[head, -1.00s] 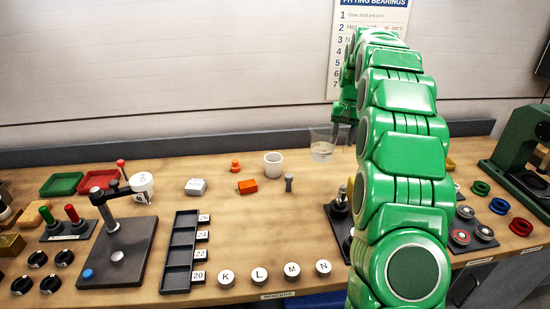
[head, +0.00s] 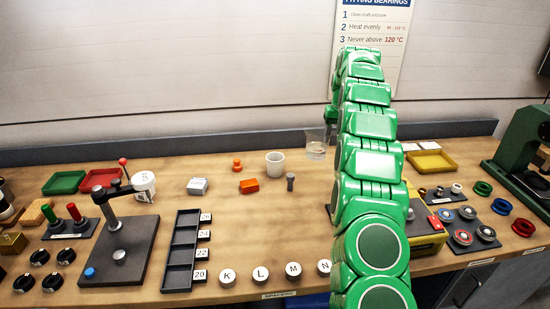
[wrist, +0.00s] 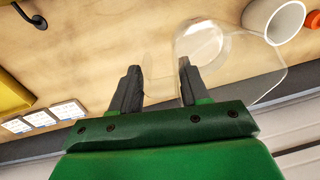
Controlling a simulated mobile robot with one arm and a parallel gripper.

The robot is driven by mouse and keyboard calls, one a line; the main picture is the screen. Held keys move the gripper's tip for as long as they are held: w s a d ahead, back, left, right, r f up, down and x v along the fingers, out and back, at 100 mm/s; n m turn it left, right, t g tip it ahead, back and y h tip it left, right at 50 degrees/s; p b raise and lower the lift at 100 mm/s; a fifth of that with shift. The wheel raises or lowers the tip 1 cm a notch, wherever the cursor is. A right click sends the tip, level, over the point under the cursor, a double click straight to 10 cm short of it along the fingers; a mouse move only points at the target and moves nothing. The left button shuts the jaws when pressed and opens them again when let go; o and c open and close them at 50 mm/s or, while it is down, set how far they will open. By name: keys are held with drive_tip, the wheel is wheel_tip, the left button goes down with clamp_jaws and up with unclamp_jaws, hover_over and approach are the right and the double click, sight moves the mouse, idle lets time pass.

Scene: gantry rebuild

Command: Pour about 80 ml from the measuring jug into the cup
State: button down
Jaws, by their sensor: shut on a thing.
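The clear measuring jug (head: 316,149) is at the back of the bench, with a little clear liquid low in it. In the wrist view, its see-through body (wrist: 235,72) extends right from my gripper (wrist: 159,75). My gripper is shut on the jug, with a clear part of it between the fingers. In the head view my green arm mostly hides the gripper. The jug looks about upright; I cannot tell whether its base touches the bench. The white cup (head: 275,165) stands upright a short way left of the jug, apart from it. The cup also shows in the wrist view (wrist: 258,20).
An orange block (head: 249,186), an orange knob-shaped part (head: 237,165) and a grey pin (head: 290,182) stand near the cup. A yellow tray (head: 432,162) lies right of my arm. The wall is close behind the jug.

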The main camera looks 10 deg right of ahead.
sight(307, 128)
drive_tip(key=w+f+n, duration=0.2)
drive_tip(key=w+f, duration=0.2)
drive_tip(key=f, duration=0.1)
drive_tip(key=shift+a+f+h, duration=0.2)
drive_tip(key=shift+f+h, duration=0.1)
drive_tip(key=shift+f, duration=0.05)
idle(0.3)
drive_tip(key=shift+w, duration=0.1)
drive_tip(key=shift+a+r, duration=0.1)
drive_tip(key=shift+a+r+h, duration=0.95)
drive_tip(key=shift+a+h, duration=0.15)
drive_tip(key=shift+h, duration=0.2)
drive_tip(key=a+h, duration=0.1)
drive_tip(key=a+r+h, duration=0.1)
drive_tip(key=a+h, duration=0.1)
drive_tip(key=shift+s+a+r, duration=0.15)
drive_tip(key=shift+s+r, duration=0.1)
drive_tip(key=shift+s, duration=0.1)
drive_tip(key=a+r+h, duration=0.2)
drive_tip(key=shift+s+a+r+t, duration=0.1)
drive_tip(key=shift+a+r+t, duration=0.05)
drive_tip(key=shift+r+t, duration=0.15)
drive_tip(key=shift+s+a+r+h, duration=0.1)
drive_tip(key=shift+a+r+h, duration=0.8)
drive_tip(key=shift+h, duration=0.5)
drive_tip(key=shift+a+r, duration=0.1)
drive_tip(key=shift+r, duration=0.15)
